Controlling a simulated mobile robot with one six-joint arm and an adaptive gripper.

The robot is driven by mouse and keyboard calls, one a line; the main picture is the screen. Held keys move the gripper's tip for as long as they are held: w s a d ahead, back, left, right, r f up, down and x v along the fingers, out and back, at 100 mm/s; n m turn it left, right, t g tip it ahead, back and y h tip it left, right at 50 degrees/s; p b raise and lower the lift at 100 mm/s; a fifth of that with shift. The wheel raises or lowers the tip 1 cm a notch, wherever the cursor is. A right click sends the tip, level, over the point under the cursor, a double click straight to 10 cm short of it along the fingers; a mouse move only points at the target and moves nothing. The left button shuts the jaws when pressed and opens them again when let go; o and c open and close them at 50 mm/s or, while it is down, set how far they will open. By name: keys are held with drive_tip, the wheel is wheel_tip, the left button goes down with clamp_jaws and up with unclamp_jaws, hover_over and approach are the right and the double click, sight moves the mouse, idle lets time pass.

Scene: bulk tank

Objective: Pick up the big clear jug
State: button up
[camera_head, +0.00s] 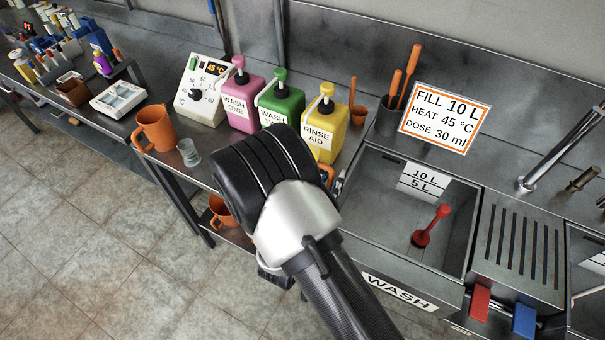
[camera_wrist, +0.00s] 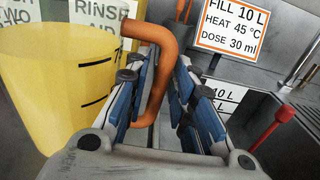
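In the wrist view, a large see-through jug (camera_wrist: 62,85) with a yellow tint and dark level marks fills the left side. Its orange handle (camera_wrist: 171,75) rises between the two fingers of my gripper (camera_wrist: 163,62). The fingers stand apart on either side of the handle, with a gap visible on the right, so the gripper looks open. In the head view, my arm hides the gripper and most of the jug; a bit of the orange handle (camera_head: 327,174) shows beside the arm.
Pink (camera_head: 241,100), green (camera_head: 281,104) and yellow (camera_head: 324,122) pump bottles stand behind the jug area. A small clear cup (camera_head: 189,153) and an orange jug (camera_head: 155,128) are to the left. The wash sink (camera_head: 375,220) with a red plug (camera_head: 430,227) lies right.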

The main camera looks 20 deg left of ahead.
drive_tip(key=shift+c, duration=0.4)
clamp_jaws()
idle(0.5)
